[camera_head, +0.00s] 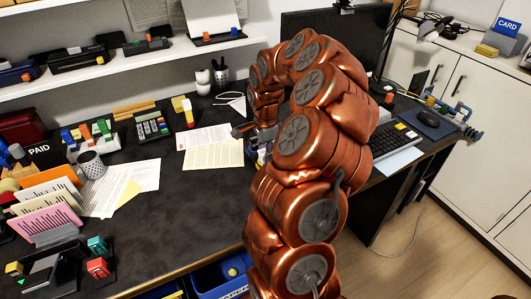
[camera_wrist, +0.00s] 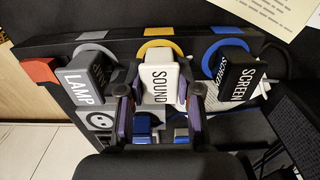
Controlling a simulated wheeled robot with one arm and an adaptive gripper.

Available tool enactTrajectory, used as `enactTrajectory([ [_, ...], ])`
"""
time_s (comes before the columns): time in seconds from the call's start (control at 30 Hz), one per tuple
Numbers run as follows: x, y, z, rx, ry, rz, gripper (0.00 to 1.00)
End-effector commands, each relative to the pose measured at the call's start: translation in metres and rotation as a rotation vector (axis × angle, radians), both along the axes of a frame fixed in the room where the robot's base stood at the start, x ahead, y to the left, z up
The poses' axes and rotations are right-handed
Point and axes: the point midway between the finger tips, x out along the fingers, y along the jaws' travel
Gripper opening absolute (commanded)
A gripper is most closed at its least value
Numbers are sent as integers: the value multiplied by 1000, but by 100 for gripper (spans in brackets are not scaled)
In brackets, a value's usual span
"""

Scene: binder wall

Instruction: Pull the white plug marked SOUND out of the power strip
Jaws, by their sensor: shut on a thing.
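The white plug marked SOUND (camera_wrist: 161,80) stands in the middle of the wrist view, in front of a yellow ring (camera_wrist: 162,48) on the power strip (camera_wrist: 120,40). My gripper (camera_wrist: 160,104) has one finger on each side of the plug and is shut on it. I cannot tell whether the plug is fully seated, as its base is hidden. A grey plug marked LAMP (camera_wrist: 82,82) is to its left and a black plug marked SCREEN (camera_wrist: 235,77) to its right. In the head view my arm hides the plug and most of the gripper.
A red switch (camera_wrist: 40,70) is at the strip's left end. In the head view, papers (camera_head: 212,147) lie left of my arm, and a keyboard (camera_head: 392,140) and monitor (camera_head: 345,40) stand to its right. The dark desk (camera_head: 190,215) has bare room at front left.

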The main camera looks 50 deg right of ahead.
Motion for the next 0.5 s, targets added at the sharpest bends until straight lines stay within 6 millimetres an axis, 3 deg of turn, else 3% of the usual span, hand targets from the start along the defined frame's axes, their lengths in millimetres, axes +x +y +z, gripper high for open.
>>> enactTrajectory([
  [0.17, 0, 0, 0, 0, 0, 0, 3],
  [0.5, 0, 0, 0, 0, 0, 0, 2],
])
